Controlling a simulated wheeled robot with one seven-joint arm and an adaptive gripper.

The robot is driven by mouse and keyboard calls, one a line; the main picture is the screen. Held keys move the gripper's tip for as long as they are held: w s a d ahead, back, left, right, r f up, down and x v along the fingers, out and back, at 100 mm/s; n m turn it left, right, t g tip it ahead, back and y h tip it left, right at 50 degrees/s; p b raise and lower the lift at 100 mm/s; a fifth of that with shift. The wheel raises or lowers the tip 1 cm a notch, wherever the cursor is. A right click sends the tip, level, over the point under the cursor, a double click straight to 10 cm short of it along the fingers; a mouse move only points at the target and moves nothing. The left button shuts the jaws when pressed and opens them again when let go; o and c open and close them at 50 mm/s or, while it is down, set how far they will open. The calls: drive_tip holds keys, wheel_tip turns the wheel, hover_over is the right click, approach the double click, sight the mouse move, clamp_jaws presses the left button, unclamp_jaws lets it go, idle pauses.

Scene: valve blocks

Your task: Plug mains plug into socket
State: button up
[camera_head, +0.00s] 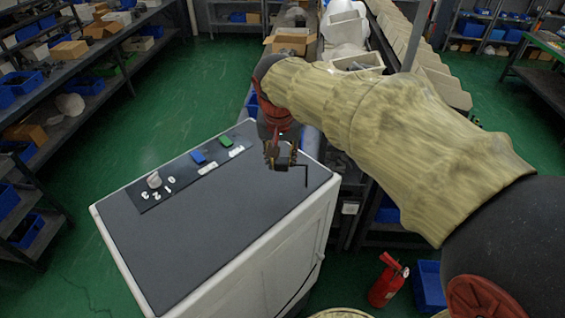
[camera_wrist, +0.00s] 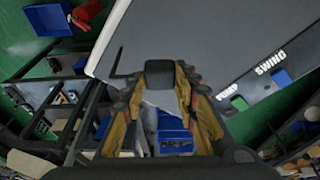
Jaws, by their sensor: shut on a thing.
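My gripper (camera_head: 281,163) hangs over the right end of a grey-topped white cabinet (camera_head: 215,225). In the wrist view its two yellow-sided fingers (camera_wrist: 162,80) are shut on a dark block, which I take to be the mains plug (camera_wrist: 160,68). The plug's prongs cannot be made out. In the head view the plug is too small and dark to separate from the fingers. A thin dark bent line, perhaps its cable (camera_head: 305,175), shows just right of the gripper. I cannot pick out a socket in either view.
The cabinet top carries a control strip with a white knob (camera_head: 154,181), a blue button (camera_head: 198,157) and a green button (camera_head: 225,141). A red fire extinguisher (camera_head: 387,282) stands on the floor at right. Shelves line the left. The green floor between is clear.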

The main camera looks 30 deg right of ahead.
drive_tip(key=s+a+r+b, duration=0.1)
drive_tip(key=s+a+r, duration=0.4)
drive_tip(key=s, duration=0.4)
drive_tip(key=shift+a+r, duration=0.4)
drive_tip(key=shift+r, duration=0.05)
drive_tip(key=shift+w, duration=0.1)
